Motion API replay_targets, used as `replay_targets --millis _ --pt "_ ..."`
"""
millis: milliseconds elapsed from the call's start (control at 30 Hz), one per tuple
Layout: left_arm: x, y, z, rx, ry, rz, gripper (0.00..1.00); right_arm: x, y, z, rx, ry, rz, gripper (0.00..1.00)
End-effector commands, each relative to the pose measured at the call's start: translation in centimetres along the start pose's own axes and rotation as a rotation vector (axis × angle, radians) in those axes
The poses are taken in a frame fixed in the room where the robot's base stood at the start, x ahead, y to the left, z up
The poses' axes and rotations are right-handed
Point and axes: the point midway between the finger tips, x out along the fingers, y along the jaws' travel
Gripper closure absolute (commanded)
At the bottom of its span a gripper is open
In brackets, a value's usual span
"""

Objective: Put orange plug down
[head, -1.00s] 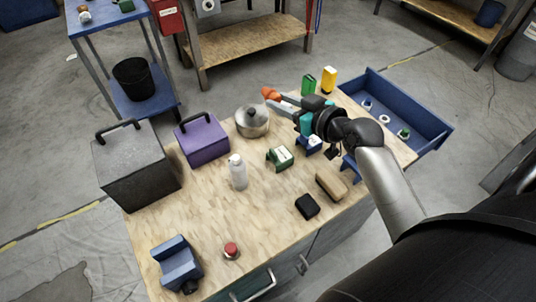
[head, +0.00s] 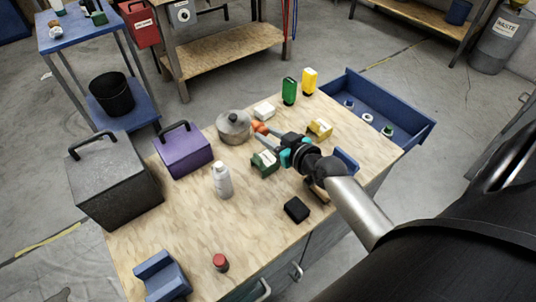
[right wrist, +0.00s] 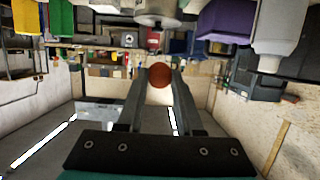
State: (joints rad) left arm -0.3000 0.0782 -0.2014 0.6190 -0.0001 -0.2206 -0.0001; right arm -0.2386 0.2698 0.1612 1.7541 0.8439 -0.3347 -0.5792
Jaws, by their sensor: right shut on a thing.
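The orange plug (head: 260,127) is between the fingertips of my right gripper (head: 262,134), just right of the round metal pot on the wooden worktop. My right gripper is shut on it. In the right wrist view the plug is a round orange-brown end (right wrist: 159,75) between the two dark fingers. The plug looks close to the worktop, but I cannot tell whether it touches it. My left gripper is not in view.
The metal pot (head: 234,127) is beside the plug, with a white box (head: 264,110) behind it. Bare wood lies around the white bottle (head: 222,181).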

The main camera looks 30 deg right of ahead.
Motion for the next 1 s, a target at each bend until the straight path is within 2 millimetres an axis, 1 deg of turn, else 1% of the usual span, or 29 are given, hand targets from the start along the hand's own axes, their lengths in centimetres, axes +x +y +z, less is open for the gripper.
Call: replay_targets --millis 33,267,500,800,1000 --pt "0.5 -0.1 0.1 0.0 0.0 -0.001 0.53 0.3 0.0 0.7 -0.001 0.002 0.0 1.0" --pt "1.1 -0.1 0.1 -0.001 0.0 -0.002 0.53 0.6 0.0 1.9 -0.002 0.002 0.0 1.0" --pt "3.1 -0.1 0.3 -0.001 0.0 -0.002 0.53 1.6 0.0 5.0 -0.001 0.001 -0.001 1.0" --pt "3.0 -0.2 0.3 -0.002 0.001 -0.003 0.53 1.6 0.0 5.0 -0.001 0.003 0.0 1.0" --pt "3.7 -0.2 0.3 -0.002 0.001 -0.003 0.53 1.8 0.0 5.7 -0.002 0.002 0.0 1.0"
